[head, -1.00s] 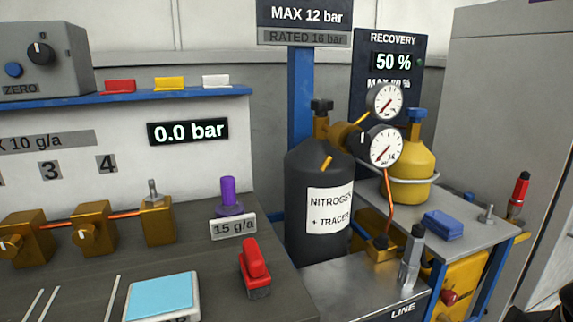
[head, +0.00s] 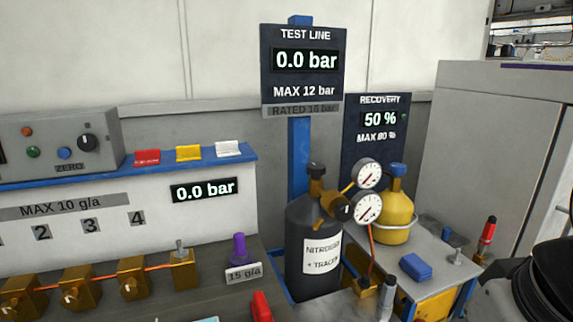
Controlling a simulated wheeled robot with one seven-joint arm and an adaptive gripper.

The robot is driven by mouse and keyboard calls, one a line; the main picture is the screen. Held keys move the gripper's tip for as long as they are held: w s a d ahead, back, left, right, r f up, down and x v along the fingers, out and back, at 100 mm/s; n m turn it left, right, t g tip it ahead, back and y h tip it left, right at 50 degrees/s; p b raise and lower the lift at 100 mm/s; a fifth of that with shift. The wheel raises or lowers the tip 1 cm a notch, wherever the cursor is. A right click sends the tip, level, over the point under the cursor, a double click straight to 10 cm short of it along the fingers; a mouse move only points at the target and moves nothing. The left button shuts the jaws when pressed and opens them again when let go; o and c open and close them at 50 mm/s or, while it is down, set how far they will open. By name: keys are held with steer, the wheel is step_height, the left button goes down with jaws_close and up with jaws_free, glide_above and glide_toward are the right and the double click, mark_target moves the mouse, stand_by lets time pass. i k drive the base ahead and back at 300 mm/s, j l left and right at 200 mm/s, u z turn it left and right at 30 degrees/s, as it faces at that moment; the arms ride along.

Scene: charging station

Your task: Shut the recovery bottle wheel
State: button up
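The recovery bottle (head: 390,212) is yellow and stands upright behind the gauges, at the right of the middle in the head view. Its blue wheel (head: 398,170) sits on top of the neck. Whether the wheel is open or shut cannot be seen. The recovery sign (head: 377,120) behind it reads 50 % and MAX 80 %. My gripper's fingers are not in view; a dark part of my arm shows at the lower right edge, apart from the bottle.
A dark nitrogen bottle (head: 310,218) with two round gauges (head: 367,208) stands left of and partly before the recovery bottle. A grey cabinet (head: 480,150) stands at the far right.

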mark_target(396, 170)
steer(key=i+l, duration=0.1)
steer(key=l, duration=0.3)
steer(key=i+l, duration=0.15)
steer(key=l, duration=0.25)
steer(key=i+l, duration=0.1)
steer(key=l, duration=0.25)
steer(key=i+l+z, duration=0.1)
steer(key=l, duration=0.3)
